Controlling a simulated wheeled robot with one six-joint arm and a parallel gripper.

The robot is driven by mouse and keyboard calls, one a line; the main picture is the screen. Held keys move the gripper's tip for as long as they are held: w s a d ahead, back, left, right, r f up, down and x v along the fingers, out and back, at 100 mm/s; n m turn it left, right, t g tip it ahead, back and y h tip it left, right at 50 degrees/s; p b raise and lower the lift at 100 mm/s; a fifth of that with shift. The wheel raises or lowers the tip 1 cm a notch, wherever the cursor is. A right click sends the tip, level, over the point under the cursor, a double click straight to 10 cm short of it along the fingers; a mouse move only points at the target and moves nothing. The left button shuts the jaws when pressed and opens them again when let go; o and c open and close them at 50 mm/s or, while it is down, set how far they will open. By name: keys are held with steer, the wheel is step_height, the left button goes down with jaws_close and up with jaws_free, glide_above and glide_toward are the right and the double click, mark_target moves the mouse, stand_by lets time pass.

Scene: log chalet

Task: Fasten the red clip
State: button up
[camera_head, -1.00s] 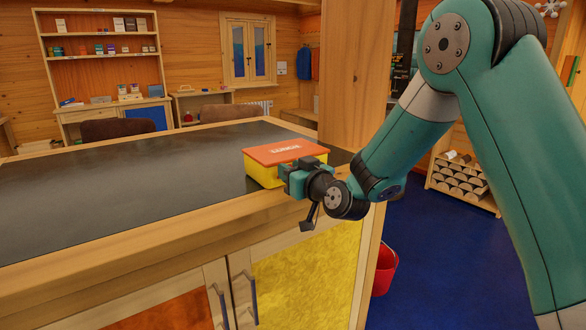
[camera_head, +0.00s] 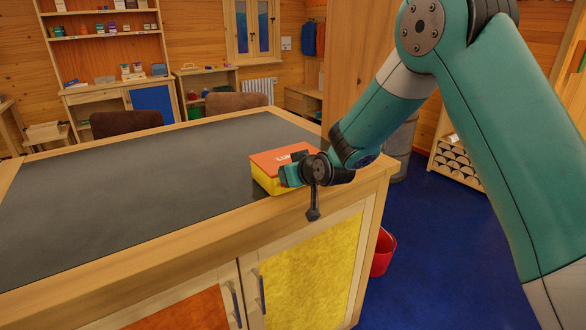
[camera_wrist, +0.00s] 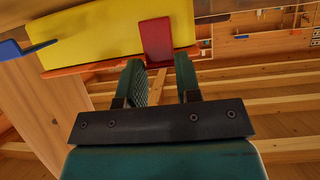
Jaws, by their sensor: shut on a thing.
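A yellow box (camera_head: 268,181) with an orange lid (camera_head: 272,160) stands near the right end of the dark tabletop. My gripper (camera_head: 288,175) is at its near right side and hides part of it. In the wrist view, the red clip (camera_wrist: 157,38) lies across the lid's orange edge and in front of the box's yellow wall (camera_wrist: 90,35). My gripper (camera_wrist: 160,72) has one finger on each side of the clip's lid end and is shut on it. I cannot tell whether the clip is latched. A blue piece (camera_wrist: 22,48) sticks out at the wall's left end.
The counter's dark top (camera_head: 140,190) is clear left of the box. Its wooden front edge (camera_head: 190,243) runs below my gripper. Two chairs stand behind it. A red bucket (camera_head: 383,254) stands on the blue floor to the right.

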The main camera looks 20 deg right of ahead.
stand_by(0.4)
steer(key=o, duration=0.9)
steer(key=b+v, duration=0.4)
steer(key=v, duration=1.3)
steer(key=shift+s+d+r+b, duration=0.1)
steer(key=shift+r+b, duration=0.15)
steer(key=shift+b, duration=0.15)
steer(key=s+a+f+n+g, duration=0.1)
steer(key=s+g, duration=0.3)
steer(key=s, duration=0.4)
steer(key=s+a+f+n+g, duration=0.1)
steer(key=s+a+g, duration=0.3)
steer(key=s, duration=0.5)
steer(key=s+a+f+n+g, duration=0.1)
steer(key=s+a+g, duration=0.2)
steer(key=s, duration=0.6)
steer(key=shift+a+n+g+y, duration=0.1)
steer(key=shift+n+g+y, duration=0.3)
